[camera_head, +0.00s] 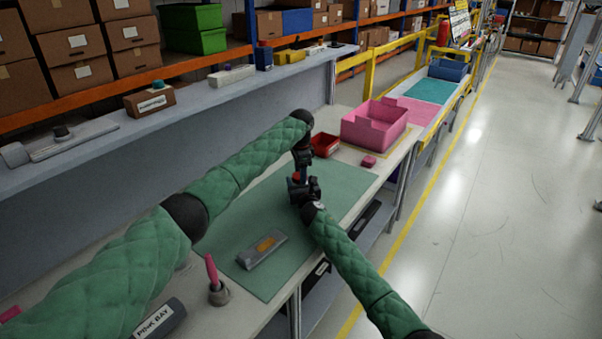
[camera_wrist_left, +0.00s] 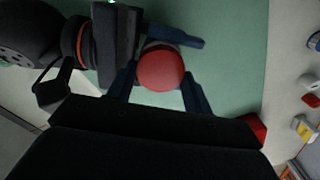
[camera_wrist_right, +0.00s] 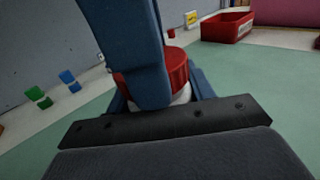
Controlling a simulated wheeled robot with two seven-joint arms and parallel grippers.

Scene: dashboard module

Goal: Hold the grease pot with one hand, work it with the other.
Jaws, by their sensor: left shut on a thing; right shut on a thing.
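The grease pot (camera_head: 296,177) stands above the green mat between my two grippers, with a round red lid (camera_wrist_left: 161,68) and a white lower body (camera_wrist_right: 181,95). My left gripper (camera_head: 299,170) comes down from above, its blue fingers shut on either side of the red lid. My right gripper (camera_head: 303,190) comes from the front right and is shut around the pot's lower body. In the right wrist view a blue finger of the left gripper hides part of the pot. I cannot tell whether the pot touches the mat.
A red tray (camera_head: 325,145), a pink bin (camera_head: 372,126) and a small pink block (camera_head: 368,161) stand beyond the grippers. A grey part with an orange patch (camera_head: 262,249) lies on the green mat (camera_head: 228,239). A pink-handled tool (camera_head: 213,272) stands at the near left.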

